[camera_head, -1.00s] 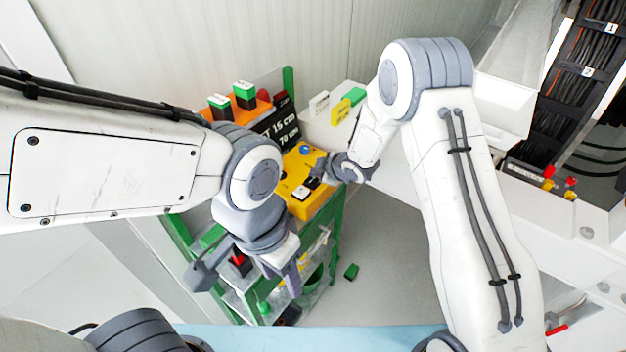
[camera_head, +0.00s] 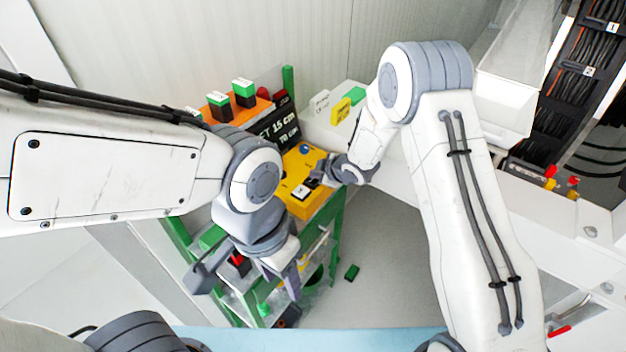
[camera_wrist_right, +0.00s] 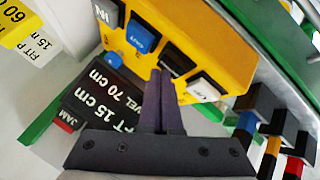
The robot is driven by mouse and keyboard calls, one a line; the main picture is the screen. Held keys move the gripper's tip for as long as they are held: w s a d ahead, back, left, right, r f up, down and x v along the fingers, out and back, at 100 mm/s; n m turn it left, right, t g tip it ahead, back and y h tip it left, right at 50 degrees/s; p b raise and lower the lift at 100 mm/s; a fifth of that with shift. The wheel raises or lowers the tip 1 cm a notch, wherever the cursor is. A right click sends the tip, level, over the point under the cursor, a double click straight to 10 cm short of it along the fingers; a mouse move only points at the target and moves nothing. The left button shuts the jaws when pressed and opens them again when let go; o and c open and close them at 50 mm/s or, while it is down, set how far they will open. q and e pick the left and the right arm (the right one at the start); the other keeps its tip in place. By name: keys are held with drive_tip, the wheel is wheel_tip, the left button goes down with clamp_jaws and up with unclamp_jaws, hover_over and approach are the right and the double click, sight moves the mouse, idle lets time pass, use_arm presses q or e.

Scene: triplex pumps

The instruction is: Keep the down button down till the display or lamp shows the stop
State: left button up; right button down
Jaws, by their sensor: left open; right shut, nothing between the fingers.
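The yellow control box (camera_head: 296,208) stands on the green-framed rack, with a blue button (camera_head: 305,149) and a white button (camera_head: 301,191). In the right wrist view the box (camera_wrist_right: 205,42) also carries a black button (camera_wrist_right: 176,60) between the blue button (camera_wrist_right: 142,36) and the white button (camera_wrist_right: 203,88). My right gripper (camera_wrist_right: 162,74) is shut and empty, its tips at the black button; contact and pressing depth cannot be told. A black panel (camera_wrist_right: 103,95) reads 15 cm and 70 cm; no stop sign is legible. My left gripper (camera_head: 246,282) is open, hanging low before the rack.
Green-topped black blocks (camera_head: 243,91) stand on an orange surface behind the box. A yellow label block (camera_head: 341,111) sits on the white ledge. A small green block (camera_head: 352,272) lies on the floor. Several colored connectors (camera_wrist_right: 270,140) hang beside the box in the wrist view.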

sight(315, 181)
drive_tip(key=shift+f+b, duration=0.3)
drive_tip(key=shift+f, duration=0.1)
idle(3.0)
drive_tip(key=shift+r+p, duration=0.75)
drive_tip(key=shift+r, duration=0.25)
drive_tip(key=shift+r, duration=0.1)
wheel_tip(315, 181, up, 5)
drive_tip(key=p, duration=0.4)
